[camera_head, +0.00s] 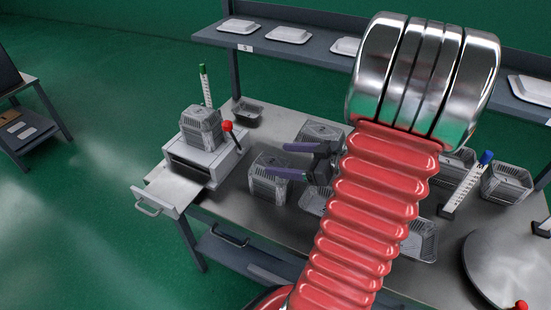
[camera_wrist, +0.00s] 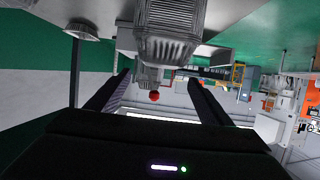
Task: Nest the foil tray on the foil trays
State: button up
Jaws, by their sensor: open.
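Several grey foil tray stacks stand on the metal table. One stack (camera_head: 268,182) is just left of my gripper (camera_head: 283,160) in the head view. My gripper is open and empty, its purple fingers pointing left toward that stack. In the wrist view, which appears upside down, a ribbed foil stack (camera_wrist: 165,42) shows ahead of my gripper (camera_wrist: 158,79), apart from the fingers. Another foil stack (camera_head: 200,128) sits on the white machine. A low foil tray (camera_head: 247,112) lies at the table's back left. Another low foil tray (camera_head: 422,243) is partly hidden by my arm.
The white machine (camera_head: 190,160) has a red-knobbed lever (camera_head: 228,127) beside it. More foil stacks (camera_head: 507,184) and a blue-topped upright gauge (camera_head: 470,188) stand at right. A round metal plate (camera_head: 515,265) is at the front right. A shelf (camera_head: 260,46) with white packs runs behind.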

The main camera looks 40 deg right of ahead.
jog(key=v, duration=0.9)
dwell(1.1)
jog(key=w+d+r+h, duration=0.3)
jog(key=w+r+h, duration=0.25)
jog(key=w, duration=0.55)
jog(key=w+a+r+m+g+h, duration=0.25)
jog(key=w+a+r+h, duration=0.2)
jog(key=r, duration=0.25)
jog(key=s+a+f+g+y, duration=0.1)
jog(key=s+a, duration=0.3)
jog(key=a, duration=0.6)
jog(key=s+a+f+g+y, duration=0.2)
jog(key=s+a, duration=0.3)
jog(key=a, duration=0.5)
jog(key=s+a+f+m+g+y, duration=0.1)
jog(key=s+a, duration=0.3)
jog(key=a, duration=0.6)
jog(key=shift+s+f+g+y, duration=0.25)
jog(key=shift+f+g+y, duration=0.35)
jog(key=shift+y, duration=0.2)
